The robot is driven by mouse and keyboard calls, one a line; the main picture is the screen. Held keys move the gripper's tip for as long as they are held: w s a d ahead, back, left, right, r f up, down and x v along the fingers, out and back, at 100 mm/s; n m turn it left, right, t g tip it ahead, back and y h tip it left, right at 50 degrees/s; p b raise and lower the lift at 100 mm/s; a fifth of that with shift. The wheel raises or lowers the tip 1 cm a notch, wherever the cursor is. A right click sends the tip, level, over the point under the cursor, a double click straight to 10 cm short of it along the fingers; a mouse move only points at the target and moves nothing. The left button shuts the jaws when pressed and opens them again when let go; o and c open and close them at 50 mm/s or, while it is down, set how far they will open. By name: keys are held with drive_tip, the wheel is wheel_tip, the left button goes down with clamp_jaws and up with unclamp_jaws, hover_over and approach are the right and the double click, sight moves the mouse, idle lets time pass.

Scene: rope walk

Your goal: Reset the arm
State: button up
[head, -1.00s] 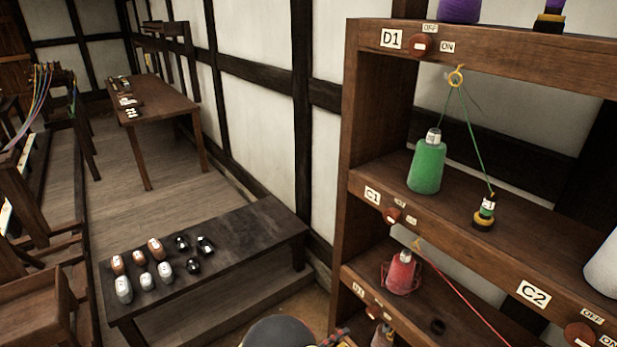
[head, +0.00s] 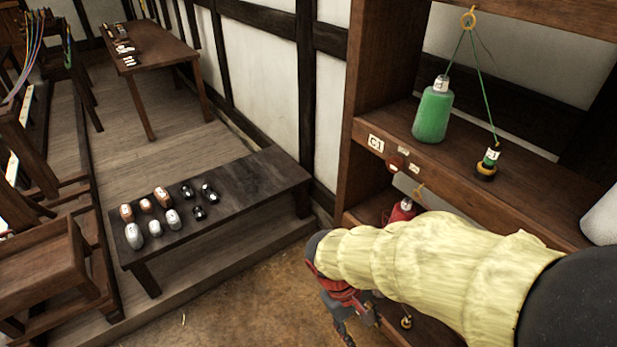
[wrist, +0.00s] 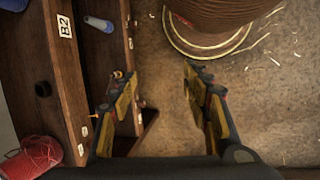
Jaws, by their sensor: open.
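My gripper (wrist: 158,78) is open and empty in the wrist view. Its two yellow-and-dark fingers stand apart over the gap between the wooden shelf (wrist: 78,70) and the floor. In the head view my arm, in a pale yellow sleeve, reaches across the lower right in front of the shelf rack (head: 375,70). The gripper end hangs low beside the rack there, partly hidden by the arm.
A green spool (head: 433,115) stands on the C1 shelf, with a red spool (head: 401,211) below, partly covered by my arm. A low dark bench (head: 255,185) holds several small items. A round brown wooden object (wrist: 222,14) stands on the floor beyond my fingers.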

drive_tip(key=s+d+r+m+t+y, duration=0.1)
drive_tip(key=d+r+m+t+y, duration=0.1)
drive_tip(key=r, duration=0.8)
drive_tip(key=s+d+r+m+t+y, duration=0.2)
drive_tip(key=d+r+m+t, duration=0.2)
drive_tip(key=r, duration=0.7)
drive_tip(key=shift+d+t+p, duration=0.35)
drive_tip(key=shift+t+p, duration=0.1)
drive_tip(key=shift+t, duration=0.15)
drive_tip(key=shift+c, duration=1)
